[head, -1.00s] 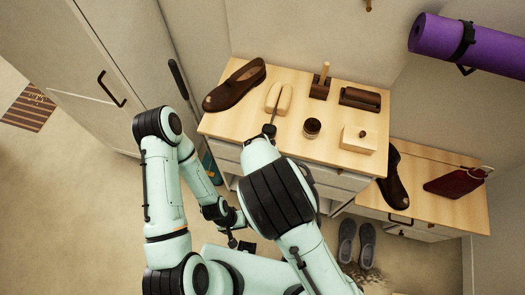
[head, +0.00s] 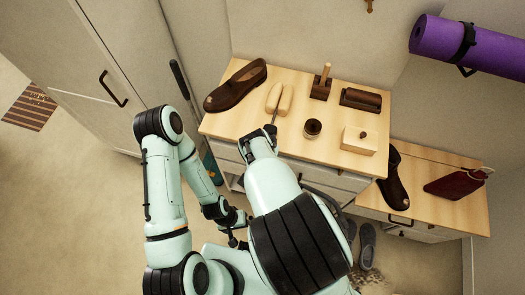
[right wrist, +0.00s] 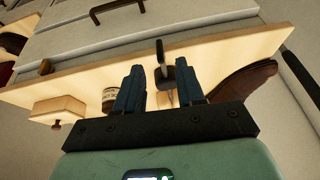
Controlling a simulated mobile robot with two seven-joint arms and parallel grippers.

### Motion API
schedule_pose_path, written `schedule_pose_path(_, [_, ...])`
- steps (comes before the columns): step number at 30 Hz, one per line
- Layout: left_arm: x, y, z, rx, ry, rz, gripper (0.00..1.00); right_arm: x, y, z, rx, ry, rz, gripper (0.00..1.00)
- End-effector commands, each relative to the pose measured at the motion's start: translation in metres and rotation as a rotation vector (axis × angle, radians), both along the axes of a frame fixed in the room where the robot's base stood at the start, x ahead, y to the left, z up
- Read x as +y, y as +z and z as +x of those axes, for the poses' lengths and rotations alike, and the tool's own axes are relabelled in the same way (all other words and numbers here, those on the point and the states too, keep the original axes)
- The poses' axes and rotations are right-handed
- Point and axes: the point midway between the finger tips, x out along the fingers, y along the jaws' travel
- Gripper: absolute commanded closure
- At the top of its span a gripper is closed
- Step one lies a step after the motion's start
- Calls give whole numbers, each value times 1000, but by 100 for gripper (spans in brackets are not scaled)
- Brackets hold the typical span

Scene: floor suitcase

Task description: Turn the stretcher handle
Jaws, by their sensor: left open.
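The shoe stretcher (head: 279,99) is a pale wooden split form with a dark rod handle (head: 271,129) pointing toward me. It lies on the wooden cabinet top, beside a brown shoe (head: 236,84). My left gripper (head: 234,238) is open and empty, low beside the cabinet.
A round tin (head: 312,128), a wooden box (head: 359,140) and brushes (head: 361,98) stand right of the stretcher. A second brown shoe (head: 394,180) leans on the lower bench at right. Open floor lies at left.

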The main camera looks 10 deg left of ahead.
Motion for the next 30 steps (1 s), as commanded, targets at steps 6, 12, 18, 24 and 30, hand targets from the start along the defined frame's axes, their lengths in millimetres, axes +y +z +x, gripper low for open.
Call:
schedule_pose_path(6, [0,4,3,-3,0,0,0,-1,27,-11,-1,1,0,62])
schedule_pose_path(12, [0,4,3,-3,0,0,0,-2,32,-14,1,0,0,62])
schedule_pose_path(18, [0,4,3,-3,0,0,0,-2,32,-14,1,0,-1,62])
schedule_pose_path(24, [0,4,3,-3,0,0,0,-2,32,-14,1,0,-1,62])
schedule_pose_path(30, [0,4,3,-3,0,0,0,-15,14,-10,27,-9,-15,62])
